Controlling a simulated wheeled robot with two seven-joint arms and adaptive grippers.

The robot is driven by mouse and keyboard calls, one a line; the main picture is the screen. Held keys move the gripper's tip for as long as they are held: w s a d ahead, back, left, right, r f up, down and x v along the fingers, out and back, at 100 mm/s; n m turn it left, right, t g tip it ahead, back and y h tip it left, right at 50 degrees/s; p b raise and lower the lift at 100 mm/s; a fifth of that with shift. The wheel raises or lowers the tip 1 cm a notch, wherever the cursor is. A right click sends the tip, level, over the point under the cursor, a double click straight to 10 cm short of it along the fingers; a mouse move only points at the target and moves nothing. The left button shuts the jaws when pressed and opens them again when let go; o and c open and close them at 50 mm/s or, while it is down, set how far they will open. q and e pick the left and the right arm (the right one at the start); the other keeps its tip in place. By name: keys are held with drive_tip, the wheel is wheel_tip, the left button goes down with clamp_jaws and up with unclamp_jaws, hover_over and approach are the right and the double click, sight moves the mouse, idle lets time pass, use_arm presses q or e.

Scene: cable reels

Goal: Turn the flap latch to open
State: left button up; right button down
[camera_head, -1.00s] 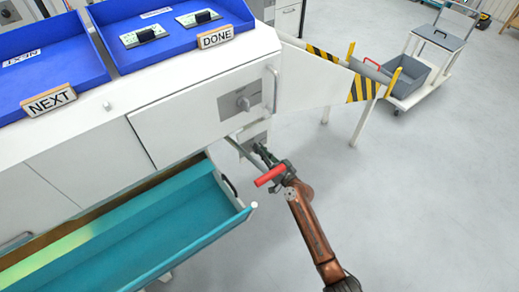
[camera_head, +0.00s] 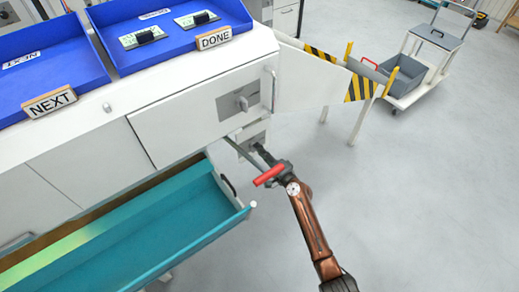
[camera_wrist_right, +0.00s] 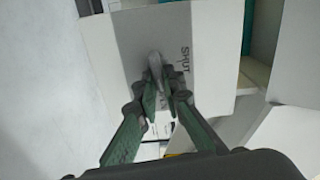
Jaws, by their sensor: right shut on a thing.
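The flap latch is a small grey knob (camera_wrist_right: 155,62) on a grey plate (camera_wrist_right: 138,35) marked "SHUT" in the right wrist view. In the head view its plate (camera_head: 256,134) shows low on the white cabinet's end, and my gripper hides most of the knob there. My right gripper (camera_wrist_right: 158,88) is shut on the knob, with its green-grey fingers on either side. It also shows in the head view (camera_head: 261,153), reaching in from the lower right. My left gripper is not in view.
A teal drawer (camera_head: 190,235) stands open left of my right arm. A second latch (camera_head: 242,102) is on the cabinet front above. A striped chute (camera_head: 320,85) juts out to the right. A red bar (camera_head: 269,176) overlaps my wrist.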

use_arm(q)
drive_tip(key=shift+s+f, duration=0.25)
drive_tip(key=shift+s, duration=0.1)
use_arm(e)
drive_tip(key=shift+m, duration=0.8)
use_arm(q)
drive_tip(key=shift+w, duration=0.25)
use_arm(e)
drive_tip(key=c, duration=2)
unclamp_jaws()
drive_tip(key=shift+c, duration=0.2)
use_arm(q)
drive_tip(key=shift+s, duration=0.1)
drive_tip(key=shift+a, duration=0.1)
use_arm(e)
drive_tip(key=v, duration=1.2)
drive_tip(key=shift+f, duration=0.1)
